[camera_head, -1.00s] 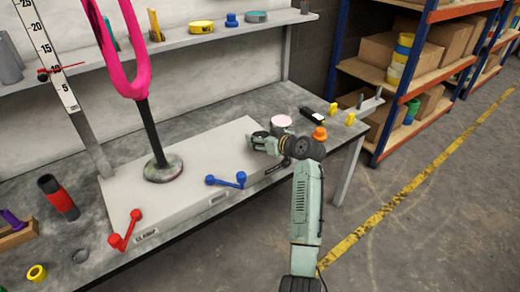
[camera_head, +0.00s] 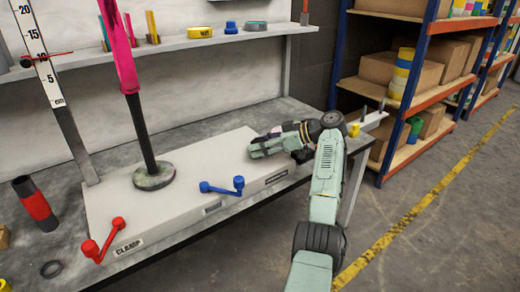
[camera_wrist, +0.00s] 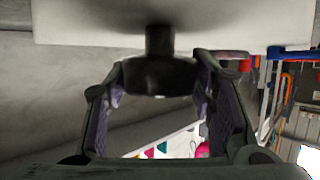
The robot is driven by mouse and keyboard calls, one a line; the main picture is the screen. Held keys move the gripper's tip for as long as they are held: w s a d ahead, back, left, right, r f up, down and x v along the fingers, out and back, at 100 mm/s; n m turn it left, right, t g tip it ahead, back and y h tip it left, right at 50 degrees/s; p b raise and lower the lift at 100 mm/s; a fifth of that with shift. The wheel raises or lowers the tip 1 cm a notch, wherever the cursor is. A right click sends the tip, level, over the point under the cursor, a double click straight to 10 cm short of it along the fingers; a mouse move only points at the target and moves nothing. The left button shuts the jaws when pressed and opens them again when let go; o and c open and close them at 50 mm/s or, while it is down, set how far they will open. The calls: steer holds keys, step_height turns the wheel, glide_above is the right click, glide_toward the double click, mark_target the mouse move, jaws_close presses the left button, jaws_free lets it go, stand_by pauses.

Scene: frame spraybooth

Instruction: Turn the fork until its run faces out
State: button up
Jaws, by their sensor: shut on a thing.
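The pink fork (camera_head: 121,50) stands on a black post (camera_head: 142,130) that rises from a round base (camera_head: 154,177) on the pale box. It looks narrow, nearly edge-on, and its top is cut off by the frame. My gripper (camera_head: 256,149) is at the right end of the box. In the wrist view my gripper (camera_wrist: 160,92) is shut on a dark round knob (camera_wrist: 160,75) on a short stem against the pale surface. The fork is well to the left of my gripper in the head view.
The pale box (camera_head: 110,205) carries a red crank (camera_head: 104,240) beside the word CLAMP and a blue crank (camera_head: 222,187). A red-and-black cylinder (camera_head: 35,205) stands at left. A ruler (camera_head: 40,55) rises behind. Shelving (camera_head: 428,95) stands at right; the floor (camera_head: 430,235) there is clear.

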steer(key=shift+f+n+g, duration=0.2)
steer(key=shift+n+g, duration=0.1)
steer(key=shift+g, duration=0.1)
steer(key=o, duration=1.1)
steer(key=shift+r, duration=0.1)
steer(key=shift+o, duration=0.2)
steer(key=v, duration=0.7)
steer(key=shift+d, duration=0.2)
steer(key=shift+r, duration=0.1)
